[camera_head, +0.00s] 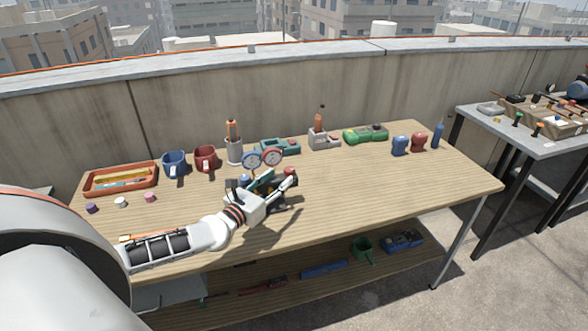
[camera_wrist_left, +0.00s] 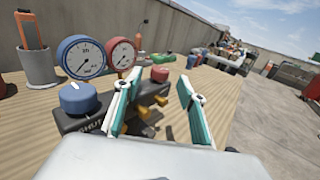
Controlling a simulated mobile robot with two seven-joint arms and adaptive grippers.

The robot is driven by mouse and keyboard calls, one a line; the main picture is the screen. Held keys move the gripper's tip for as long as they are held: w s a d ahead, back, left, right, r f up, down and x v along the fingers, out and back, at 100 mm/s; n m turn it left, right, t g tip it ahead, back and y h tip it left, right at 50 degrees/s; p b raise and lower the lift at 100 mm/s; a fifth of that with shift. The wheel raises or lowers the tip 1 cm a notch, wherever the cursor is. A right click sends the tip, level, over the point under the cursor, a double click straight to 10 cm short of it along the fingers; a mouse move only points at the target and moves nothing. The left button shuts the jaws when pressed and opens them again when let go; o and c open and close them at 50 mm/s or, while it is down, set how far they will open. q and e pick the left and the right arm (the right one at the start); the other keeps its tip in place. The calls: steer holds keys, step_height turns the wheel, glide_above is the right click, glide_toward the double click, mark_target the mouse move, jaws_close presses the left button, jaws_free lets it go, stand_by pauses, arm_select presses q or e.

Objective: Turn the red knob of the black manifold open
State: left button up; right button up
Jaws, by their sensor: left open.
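The black manifold (camera_wrist_left: 72,121) stands on the wooden table, with a blue gauge (camera_wrist_left: 83,57) and a red gauge (camera_wrist_left: 121,54) above it. Its blue knob (camera_wrist_left: 78,97) is at the left in the left wrist view; lettering reading "SHUT" shows on the body below it. The red knob (camera_wrist_left: 160,73) appears between the fingertips of my left gripper (camera_wrist_left: 160,82); it also shows in the head view (camera_head: 291,171). My left gripper (camera_head: 280,186) is open and empty, and I see no clear contact with the knob. The gripper hides much of the manifold in the head view. My right gripper is out of view.
The table's right front (camera_head: 400,190) is clear.

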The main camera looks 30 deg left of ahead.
mark_target(286, 171)
arm_select(q)
steer(key=w, duration=0.6)
steer(key=shift+w+d, duration=0.15)
steer(key=shift+w, duration=0.2)
steer(key=c, duration=1.2)
